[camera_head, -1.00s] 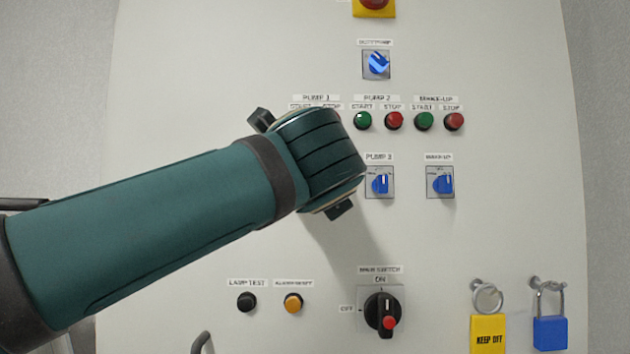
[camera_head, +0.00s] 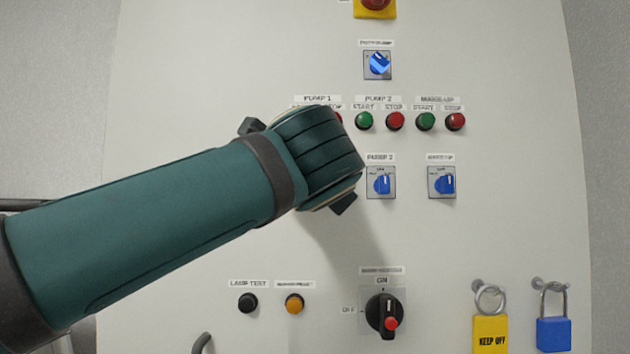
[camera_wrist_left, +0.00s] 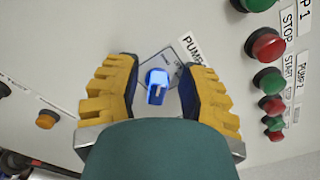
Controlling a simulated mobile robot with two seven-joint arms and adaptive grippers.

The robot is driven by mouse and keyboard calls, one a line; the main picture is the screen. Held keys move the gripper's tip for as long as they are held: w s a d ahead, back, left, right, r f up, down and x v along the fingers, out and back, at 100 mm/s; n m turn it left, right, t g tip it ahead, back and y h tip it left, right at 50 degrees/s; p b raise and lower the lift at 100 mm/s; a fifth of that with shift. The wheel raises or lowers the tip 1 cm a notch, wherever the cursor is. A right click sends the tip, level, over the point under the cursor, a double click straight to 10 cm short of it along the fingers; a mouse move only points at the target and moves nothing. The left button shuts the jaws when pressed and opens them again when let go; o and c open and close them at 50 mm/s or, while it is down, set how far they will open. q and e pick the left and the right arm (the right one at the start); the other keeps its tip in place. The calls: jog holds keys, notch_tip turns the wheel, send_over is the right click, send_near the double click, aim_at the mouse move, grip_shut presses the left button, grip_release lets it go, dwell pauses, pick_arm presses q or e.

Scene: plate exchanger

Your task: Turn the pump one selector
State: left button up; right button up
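The pump one selector (camera_wrist_left: 157,86) is a blue knob on a square grey plate (camera_wrist_left: 172,65), seen in the left wrist view under a partly hidden label reading PUMP. My left gripper (camera_wrist_left: 158,88) has its two yellow fingers on either side of the knob. A gap shows between the knob and each finger, so it is open and around the knob without visible contact. In the head view my left arm and wrist hide this selector and the fingertips. My right gripper is in neither view.
On the white panel, the pump 2 selector (camera_head: 382,183) and make-up selector (camera_head: 442,183) sit right of my wrist. Start and stop buttons (camera_head: 395,121) line up above. The main switch (camera_head: 384,312) is below, with padlocks (camera_head: 553,334) at lower right.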

pick_arm(q)
jog(key=shift+w+f, duration=0.1)
jog(key=shift+w, duration=0.05)
jog(key=s, duration=1.2)
dwell(0.4)
